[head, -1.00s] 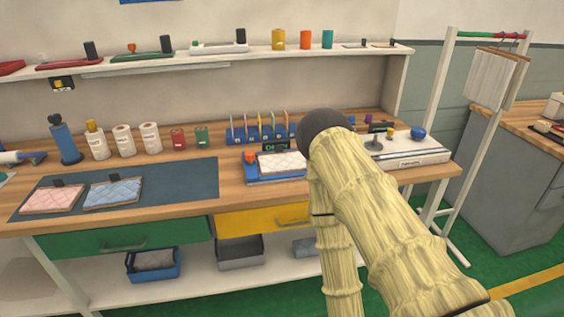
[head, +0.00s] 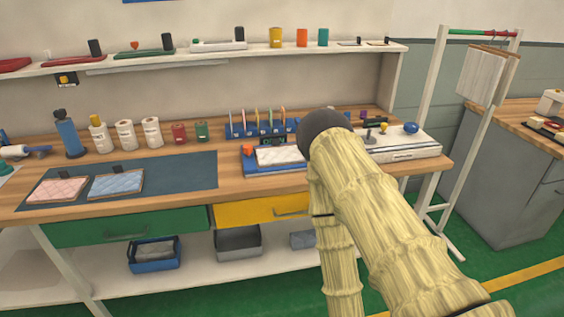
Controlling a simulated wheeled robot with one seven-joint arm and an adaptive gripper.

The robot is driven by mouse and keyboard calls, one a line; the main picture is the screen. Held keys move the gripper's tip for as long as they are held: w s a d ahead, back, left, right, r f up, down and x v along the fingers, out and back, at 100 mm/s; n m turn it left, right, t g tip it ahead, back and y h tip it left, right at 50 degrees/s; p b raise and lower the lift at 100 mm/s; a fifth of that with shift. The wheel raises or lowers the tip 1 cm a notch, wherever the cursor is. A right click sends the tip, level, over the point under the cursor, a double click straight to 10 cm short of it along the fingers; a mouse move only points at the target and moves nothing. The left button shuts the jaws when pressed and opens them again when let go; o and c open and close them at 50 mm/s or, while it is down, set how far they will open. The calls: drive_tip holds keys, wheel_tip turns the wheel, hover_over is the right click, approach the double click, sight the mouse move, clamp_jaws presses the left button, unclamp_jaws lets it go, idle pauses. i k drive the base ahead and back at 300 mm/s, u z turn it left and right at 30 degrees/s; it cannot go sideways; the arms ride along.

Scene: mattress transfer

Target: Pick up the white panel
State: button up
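The white quilted panel (head: 280,155) lies flat on a blue device (head: 250,167) with a small dark display behind it, near the middle of the bench. Its right end is close to my arm in the picture, and my arm may cover part of the device. My bamboo-textured arm rises from the lower right to a dark round joint, and another link hangs down from there. My gripper is not in view, so its opening and its distance from the panel cannot be seen.
A pink panel (head: 58,190) and a light blue panel (head: 117,183) lie on a dark mat (head: 190,175) at left. A white machine (head: 408,147) stands right of my arm. Bottles and rolls line the back. A rack (head: 440,100) stands at right.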

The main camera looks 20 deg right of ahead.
sight(277, 154)
drive_tip(key=k, duration=0.35)
drive_tip(key=z, duration=1.8)
drive_tip(key=i, duration=1.15)
drive_tip(key=u, duration=1.55)
